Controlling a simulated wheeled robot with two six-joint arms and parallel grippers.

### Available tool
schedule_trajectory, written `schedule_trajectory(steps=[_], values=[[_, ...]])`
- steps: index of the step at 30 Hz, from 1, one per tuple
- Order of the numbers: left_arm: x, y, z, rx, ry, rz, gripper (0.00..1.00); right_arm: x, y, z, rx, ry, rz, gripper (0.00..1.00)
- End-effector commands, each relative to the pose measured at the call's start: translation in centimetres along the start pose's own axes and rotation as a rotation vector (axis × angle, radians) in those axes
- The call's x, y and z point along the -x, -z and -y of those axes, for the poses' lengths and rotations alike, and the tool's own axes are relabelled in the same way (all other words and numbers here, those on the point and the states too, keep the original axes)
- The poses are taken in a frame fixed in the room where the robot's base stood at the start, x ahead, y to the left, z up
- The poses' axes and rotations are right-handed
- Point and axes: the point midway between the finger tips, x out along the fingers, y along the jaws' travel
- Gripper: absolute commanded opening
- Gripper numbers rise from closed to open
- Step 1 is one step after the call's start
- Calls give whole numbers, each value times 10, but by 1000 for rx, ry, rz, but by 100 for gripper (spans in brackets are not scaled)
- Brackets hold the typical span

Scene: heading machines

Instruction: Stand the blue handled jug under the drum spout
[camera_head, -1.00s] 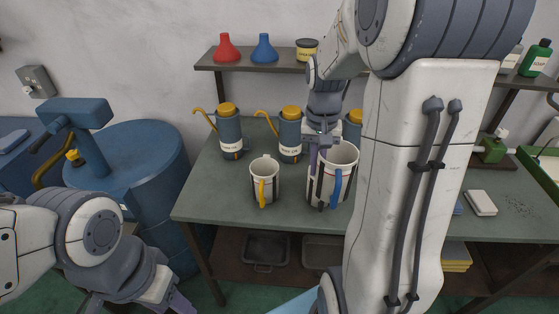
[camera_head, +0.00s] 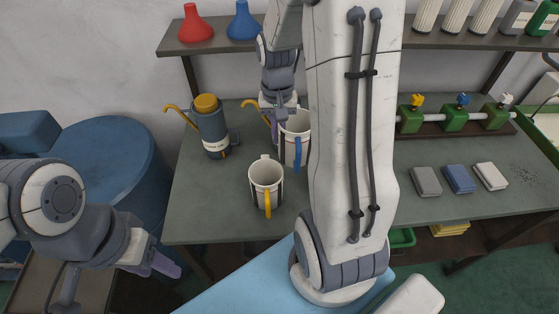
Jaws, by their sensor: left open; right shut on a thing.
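The white jug with a blue handle (camera_head: 297,152) is in the head view, at the back of the green-grey bench. My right gripper (camera_head: 279,121) is shut on its left rim. Whether its base is clear of the bench top is hard to tell. A similar jug with a yellow handle (camera_head: 266,184) stands in front and to the left of it. The blue drum (camera_head: 115,155) is at the left, beside the bench. Its spout is not clearly visible, and my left arm covers part of that area. My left gripper (camera_head: 166,266) is open and empty, low in front of the drum.
A dark oil can with an orange cap (camera_head: 211,128) stands at the bench's back left; another is mostly hidden behind the blue-handled jug. Green valves (camera_head: 455,118) and small blocks (camera_head: 459,179) are at the right. A shelf with red and blue funnels (camera_head: 195,25) hangs above.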

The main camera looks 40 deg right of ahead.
Motion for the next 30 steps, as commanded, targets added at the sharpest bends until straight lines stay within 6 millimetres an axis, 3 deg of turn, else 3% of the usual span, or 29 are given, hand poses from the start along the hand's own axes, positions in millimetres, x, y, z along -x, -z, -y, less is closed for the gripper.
schedule_trajectory(steps=[3,9,14,22,30], values=[[5,0,0,0,0,0,50,-33,-2,0,1,-3,10,0],[9,0,-1,1,0,0,50,-72,-1,0,-2,-1,5,0],[10,1,-1,1,0,0,50,-85,1,-1,-4,0,1,0],[16,1,-1,1,0,0,50,-121,0,-1,-5,-1,3,0],[15,1,-1,1,0,0,50,-126,1,-1,-5,0,-2,0]])
